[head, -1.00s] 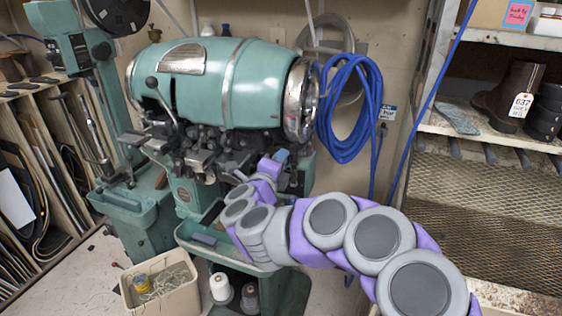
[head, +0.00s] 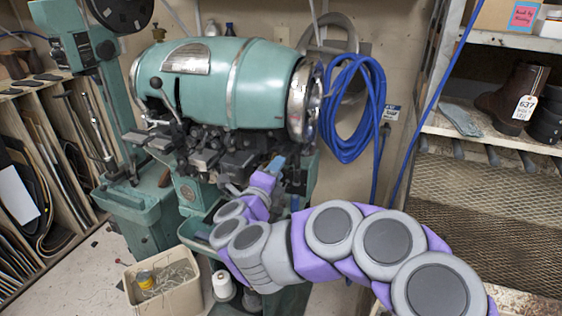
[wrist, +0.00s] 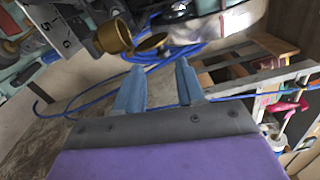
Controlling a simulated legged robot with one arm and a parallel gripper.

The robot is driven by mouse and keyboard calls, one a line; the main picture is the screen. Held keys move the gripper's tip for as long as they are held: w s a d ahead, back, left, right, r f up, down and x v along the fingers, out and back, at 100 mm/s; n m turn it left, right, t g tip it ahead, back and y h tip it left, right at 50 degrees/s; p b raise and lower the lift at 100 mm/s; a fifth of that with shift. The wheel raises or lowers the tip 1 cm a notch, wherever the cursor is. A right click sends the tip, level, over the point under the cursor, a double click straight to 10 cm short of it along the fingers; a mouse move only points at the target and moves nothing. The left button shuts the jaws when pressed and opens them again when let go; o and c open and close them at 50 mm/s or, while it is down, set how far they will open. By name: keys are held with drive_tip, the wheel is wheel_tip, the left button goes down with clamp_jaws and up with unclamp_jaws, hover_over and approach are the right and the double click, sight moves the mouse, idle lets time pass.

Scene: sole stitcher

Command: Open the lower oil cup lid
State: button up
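In the wrist view a brass oil cup (wrist: 113,37) sits at the top, left of centre. A round brass lid (wrist: 150,43) is beside it and seems swung away from the cup's mouth, with its edge near the cup's rim. My gripper (wrist: 159,65) has its two blue fingers spread, with the lid just beyond the fingertips. I see nothing held between them, and cannot tell whether a finger touches the lid. In the head view my gripper (head: 276,164) is under the right part of the green stitcher (head: 230,85). The oil cup cannot be made out there.
A coiled blue hose (head: 352,108) hangs on the wall right of the stitcher. A metal rack (head: 480,210) stands at the right, with a boot (head: 512,95) on its shelf. A bin (head: 165,285) and a thread spool (head: 222,286) are below the machine.

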drive_tip(key=v, duration=1.2)
drive_tip(key=shift+a, duration=0.1)
